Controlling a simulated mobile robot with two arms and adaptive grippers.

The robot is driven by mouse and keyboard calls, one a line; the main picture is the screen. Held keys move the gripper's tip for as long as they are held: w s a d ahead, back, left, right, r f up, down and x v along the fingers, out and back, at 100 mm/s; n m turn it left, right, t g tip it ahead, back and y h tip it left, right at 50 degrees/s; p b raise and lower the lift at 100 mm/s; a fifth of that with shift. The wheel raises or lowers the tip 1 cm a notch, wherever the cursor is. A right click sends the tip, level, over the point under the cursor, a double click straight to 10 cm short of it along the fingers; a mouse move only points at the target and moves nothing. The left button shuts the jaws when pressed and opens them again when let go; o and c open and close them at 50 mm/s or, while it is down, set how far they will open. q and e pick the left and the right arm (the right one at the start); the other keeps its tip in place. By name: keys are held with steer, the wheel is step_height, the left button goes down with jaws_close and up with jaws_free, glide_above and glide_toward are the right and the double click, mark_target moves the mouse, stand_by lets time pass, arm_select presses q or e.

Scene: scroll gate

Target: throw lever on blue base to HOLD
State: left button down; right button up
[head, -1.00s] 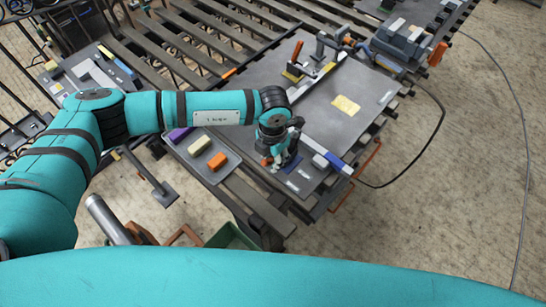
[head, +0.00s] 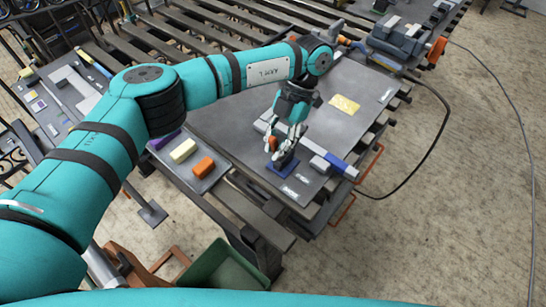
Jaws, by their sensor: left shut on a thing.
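The blue base (head: 281,168) sits near the front corner of the grey plate. Its lever has an orange handle (head: 272,143) that shows at the left side of my left gripper (head: 284,146). The gripper comes down from above and is shut on the lever; its fingers hide most of the lever and part of the base. White labels (head: 289,191) lie on the plate in front of the base, but their words are too small to read. My right gripper is not in view.
The grey plate (head: 225,115) rests on a slatted bench. A blue and white bar (head: 335,163) lies right of the base. A side shelf holds a yellow block (head: 183,150) and an orange block (head: 203,167). A black cable (head: 425,158) loops at right. A green bin (head: 225,268) stands below.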

arm_select(q)
steer(key=shift+w+d+r+g+y+b, duration=0.1)
steer(key=shift+w+d+g+y+b, duration=0.25)
steer(key=shift+b, duration=0.3)
steer(key=shift+a, duration=0.15)
steer(key=c, duration=1.2)
jaws_free()
steer(key=shift+c, duration=0.2)
step_height(320, 180, up, 10)
steer(key=shift+c, duration=0.2)
